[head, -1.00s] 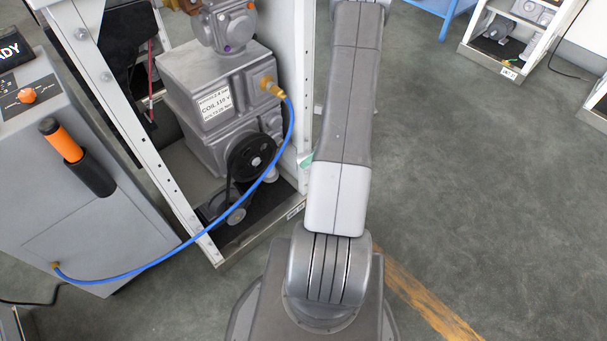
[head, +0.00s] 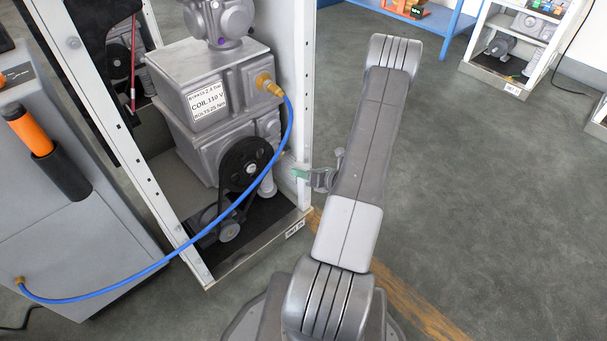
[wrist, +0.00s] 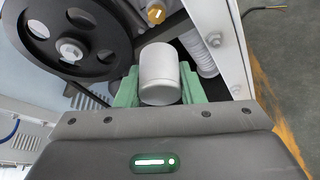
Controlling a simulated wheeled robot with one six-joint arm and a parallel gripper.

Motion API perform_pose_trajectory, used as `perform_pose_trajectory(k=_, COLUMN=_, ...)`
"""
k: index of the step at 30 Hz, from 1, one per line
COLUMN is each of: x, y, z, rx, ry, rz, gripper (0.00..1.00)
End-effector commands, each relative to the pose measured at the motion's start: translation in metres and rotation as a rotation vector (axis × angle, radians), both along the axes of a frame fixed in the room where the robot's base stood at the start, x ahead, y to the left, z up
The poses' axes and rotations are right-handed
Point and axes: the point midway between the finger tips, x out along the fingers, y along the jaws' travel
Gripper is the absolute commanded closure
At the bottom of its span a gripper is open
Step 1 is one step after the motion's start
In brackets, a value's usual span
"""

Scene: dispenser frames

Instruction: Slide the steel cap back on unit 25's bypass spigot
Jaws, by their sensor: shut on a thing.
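My gripper (head: 300,175), with green fingertips, is at the right post of the dispenser frame in the head view. In the wrist view my gripper (wrist: 159,90) is shut on the steel cap (wrist: 159,70), a smooth pale grey cylinder between the green fingers. Beyond the cap is a brass fitting (wrist: 155,12) at the top edge, apart from it in the picture. I cannot tell whether this is the bypass spigot. The cap cannot be made out in the head view. The pump unit (head: 205,95) stands inside the frame.
A black pulley (wrist: 68,40) is close left of the cap. A ribbed pale cylinder (wrist: 200,52) and the white post (wrist: 228,45) are close on its right. A blue hose (head: 165,262) runs from the pump's brass elbow to a grey cabinet (head: 85,245).

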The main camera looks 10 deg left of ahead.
Motion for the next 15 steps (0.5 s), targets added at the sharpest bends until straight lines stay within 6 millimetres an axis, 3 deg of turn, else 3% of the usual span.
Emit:
perform_pose_trajectory(k=8, x=0.000, y=-0.001, z=0.001, rx=-0.023, ry=-0.029, rz=0.002, gripper=0.87)
perform_pose_trajectory(k=15, x=0.014, y=0.017, z=0.001, rx=-0.022, ry=-0.028, rz=0.003, gripper=0.87)
